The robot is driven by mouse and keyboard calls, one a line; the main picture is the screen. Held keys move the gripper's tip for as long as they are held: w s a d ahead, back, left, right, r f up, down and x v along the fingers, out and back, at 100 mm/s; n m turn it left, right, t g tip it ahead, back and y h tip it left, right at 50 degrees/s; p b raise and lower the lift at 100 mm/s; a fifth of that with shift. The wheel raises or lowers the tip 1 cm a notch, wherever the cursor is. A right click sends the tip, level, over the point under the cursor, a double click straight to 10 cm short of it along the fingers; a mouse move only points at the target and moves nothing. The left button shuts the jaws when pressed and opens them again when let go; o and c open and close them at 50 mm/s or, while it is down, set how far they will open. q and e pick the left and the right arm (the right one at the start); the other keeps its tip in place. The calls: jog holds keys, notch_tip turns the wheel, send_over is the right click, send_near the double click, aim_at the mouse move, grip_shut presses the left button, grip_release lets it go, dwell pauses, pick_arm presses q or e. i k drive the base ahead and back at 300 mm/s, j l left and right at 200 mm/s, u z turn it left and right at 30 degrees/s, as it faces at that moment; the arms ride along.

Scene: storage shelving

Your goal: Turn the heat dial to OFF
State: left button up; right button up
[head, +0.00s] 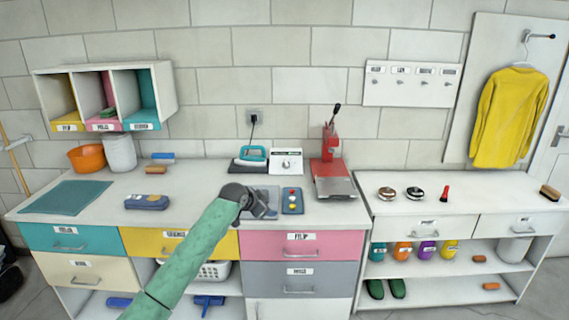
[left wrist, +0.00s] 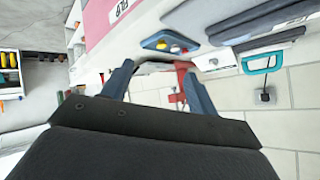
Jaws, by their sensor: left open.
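A white control box (head: 286,161) with a small round dial (head: 286,165) on its front stands at the back of the counter. The dial's setting is too small to read. A red press (head: 331,150) stands just right of the box; part of it shows between my fingers in the left wrist view (left wrist: 181,68). My left gripper (head: 268,206) is open and empty, in front of the box and apart from it, above a grey pad. It also shows in the left wrist view (left wrist: 158,88). My right gripper is not in view.
A teal-handled iron (head: 253,155) sits left of the box. A blue tray with coloured buttons (head: 292,201) lies right of my left gripper. A blue case (head: 147,202) lies farther left. The counter (head: 195,185) between is mostly clear.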

aim_at(286, 165)
jog(key=i, duration=1.5)
